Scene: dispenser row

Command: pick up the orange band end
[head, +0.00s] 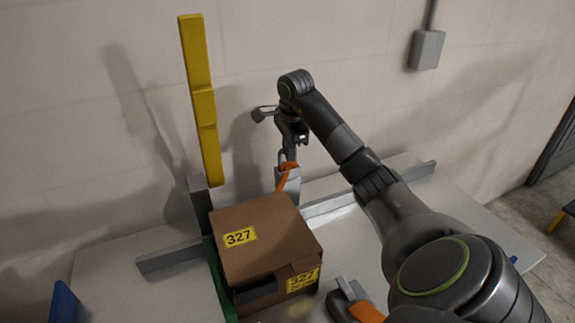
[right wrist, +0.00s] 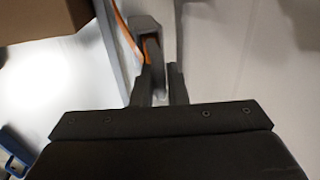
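The orange band (head: 282,180) hangs from a grey dispenser (head: 292,186) behind the cardboard box in the head view. In the right wrist view the orange band (right wrist: 126,32) runs past the grey dispenser (right wrist: 146,28), and a short orange piece shows at its mouth. My right gripper (head: 288,155) points down just above this dispenser. In the right wrist view the right gripper (right wrist: 165,75) has its two fingers apart, with the left finger close to the orange piece. I cannot tell whether they touch. My left gripper is not in view.
A cardboard box (head: 262,235) marked 327 stands at the front left of the dispenser. A yellow post (head: 203,105) rises behind it. Another grey dispenser (head: 345,294) with an orange strip (head: 366,312) stands near the front. Grey rails (head: 335,203) cross the light table (head: 110,262).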

